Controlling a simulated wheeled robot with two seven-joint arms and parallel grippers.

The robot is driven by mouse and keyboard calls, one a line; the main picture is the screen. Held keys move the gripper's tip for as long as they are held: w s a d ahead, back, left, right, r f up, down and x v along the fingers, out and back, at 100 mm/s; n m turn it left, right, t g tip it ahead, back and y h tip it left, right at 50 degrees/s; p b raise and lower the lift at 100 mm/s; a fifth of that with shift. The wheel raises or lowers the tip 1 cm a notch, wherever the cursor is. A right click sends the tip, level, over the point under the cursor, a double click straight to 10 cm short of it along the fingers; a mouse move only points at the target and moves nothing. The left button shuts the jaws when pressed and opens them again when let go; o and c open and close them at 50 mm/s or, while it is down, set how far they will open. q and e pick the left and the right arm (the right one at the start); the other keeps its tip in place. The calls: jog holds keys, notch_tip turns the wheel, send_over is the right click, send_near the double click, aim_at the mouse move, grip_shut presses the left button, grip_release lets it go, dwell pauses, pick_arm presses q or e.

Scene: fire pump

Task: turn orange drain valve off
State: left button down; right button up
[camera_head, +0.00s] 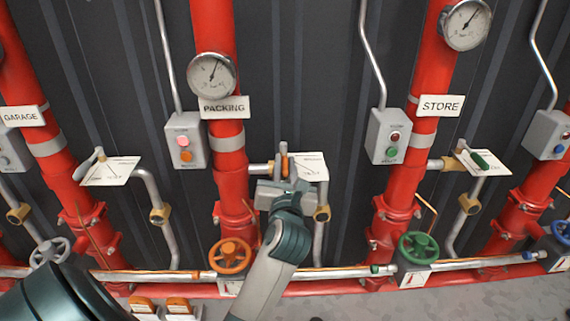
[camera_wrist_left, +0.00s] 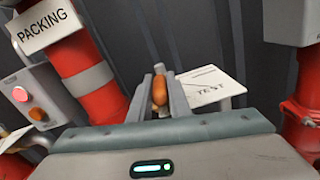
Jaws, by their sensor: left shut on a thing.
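The orange drain valve handle (camera_head: 284,161) sits on the brass fitting beside the red PACKING pipe (camera_head: 228,165), in the middle of the head view. My left gripper (camera_head: 284,172) comes up from below and is shut on this handle. In the left wrist view the orange handle (camera_wrist_left: 159,90) stands upright between the two grey fingers. A white TEST card (camera_wrist_left: 210,88) lies just behind and to the right of it. The body of the valve is mostly hidden by the gripper. My right gripper is not in view.
The orange handwheel (camera_head: 230,256) stands low on the left of my forearm. A green-handled valve (camera_head: 480,160) and a green handwheel (camera_head: 418,247) belong to the STORE pipe (camera_head: 425,120) on the right. A grey button box (camera_head: 186,141) is left of the PACKING pipe.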

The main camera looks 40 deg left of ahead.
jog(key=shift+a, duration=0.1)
pick_arm(q)
jog(key=c, duration=1.6)
grip_release()
jog(key=shift+c, duration=0.2)
jog(key=shift+s+d, duration=0.2)
jog(key=shift+s, duration=0.1)
jog(key=b+v, duration=0.2)
jog(key=v, duration=0.5)
jog(key=shift+d+f+b, duration=0.1)
jog(key=shift+b, duration=0.3)
jog(key=shift+s+d+r+p, duration=0.3)
jog(key=shift+s+d+p, duration=0.3)
jog(key=shift+s+p, duration=0.15)
jog(key=p, duration=0.4)
send_near(285, 177)
jog(key=shift+p+v, duration=0.3)
jog(key=shift+v, duration=1.2)
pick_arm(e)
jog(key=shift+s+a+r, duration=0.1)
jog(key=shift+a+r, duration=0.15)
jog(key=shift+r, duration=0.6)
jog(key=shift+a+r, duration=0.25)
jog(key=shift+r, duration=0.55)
